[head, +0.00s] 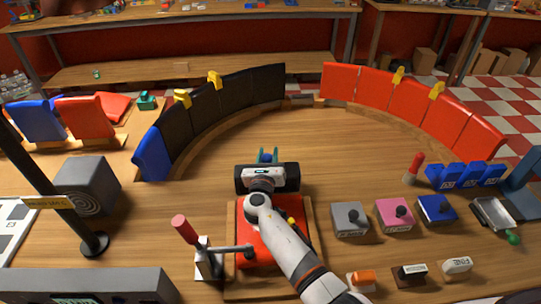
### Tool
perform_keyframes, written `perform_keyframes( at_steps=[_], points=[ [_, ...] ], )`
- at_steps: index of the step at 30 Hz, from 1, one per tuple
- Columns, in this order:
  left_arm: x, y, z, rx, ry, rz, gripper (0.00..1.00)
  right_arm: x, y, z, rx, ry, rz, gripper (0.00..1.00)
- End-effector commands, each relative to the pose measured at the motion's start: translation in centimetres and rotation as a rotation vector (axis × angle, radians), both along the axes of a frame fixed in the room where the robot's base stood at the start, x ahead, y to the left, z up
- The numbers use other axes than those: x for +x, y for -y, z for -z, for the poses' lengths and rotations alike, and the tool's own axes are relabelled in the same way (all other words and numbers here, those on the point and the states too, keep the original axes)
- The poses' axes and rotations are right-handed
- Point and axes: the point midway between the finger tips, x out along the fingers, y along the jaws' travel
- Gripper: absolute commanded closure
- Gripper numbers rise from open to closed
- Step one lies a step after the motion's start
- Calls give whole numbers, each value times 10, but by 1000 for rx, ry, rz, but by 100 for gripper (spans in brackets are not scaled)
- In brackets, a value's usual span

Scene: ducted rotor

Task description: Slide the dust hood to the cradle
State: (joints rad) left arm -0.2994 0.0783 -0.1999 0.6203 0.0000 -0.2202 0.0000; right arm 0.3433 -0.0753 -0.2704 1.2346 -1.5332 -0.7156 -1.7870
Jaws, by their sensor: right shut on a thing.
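My right gripper (267,156) reaches in from the bottom of the head view, its teal fingertips just beyond its black and white body. It is shut on a small dark blue piece (267,158) between the fingertips. I cannot tell if this piece is part of the dust hood, as my gripper body hides most of what is there. A red block (257,246) on a wooden board (231,285) lies under my arm, partly covered by it. I cannot pick out the cradle for certain. My left gripper is not in view.
A lever with a red handle (185,229) stands left of the board. Grey, pink and blue knobbed blocks (350,219) sit to the right. Curved black (205,108) and red (370,86) panels edge the table's back. The wood beyond my gripper is clear.

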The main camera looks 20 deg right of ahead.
Motion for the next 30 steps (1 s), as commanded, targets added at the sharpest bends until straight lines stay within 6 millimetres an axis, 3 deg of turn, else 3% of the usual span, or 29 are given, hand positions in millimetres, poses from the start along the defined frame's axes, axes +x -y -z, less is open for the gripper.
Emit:
perform_keyframes(
  at_steps=[1, 2, 5, 13, 17, 30],
  points=[
    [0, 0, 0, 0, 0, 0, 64, 0, -4, 0, 4, 0, -9, 100],
    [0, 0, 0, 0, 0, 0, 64, 0, -4, 0, 4, 0, -9, 65],
    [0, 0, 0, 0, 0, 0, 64, 0, -4, 0, 4, 0, -8, 48],
    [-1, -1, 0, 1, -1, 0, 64, 0, -2, 0, 2, 0, -5, 47],
    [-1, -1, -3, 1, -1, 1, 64, 0, -2, -10, 4, 2, -4, 47],
    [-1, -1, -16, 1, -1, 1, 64, 1, -4, -88, 3, 3, -6, 47]
  ],
)
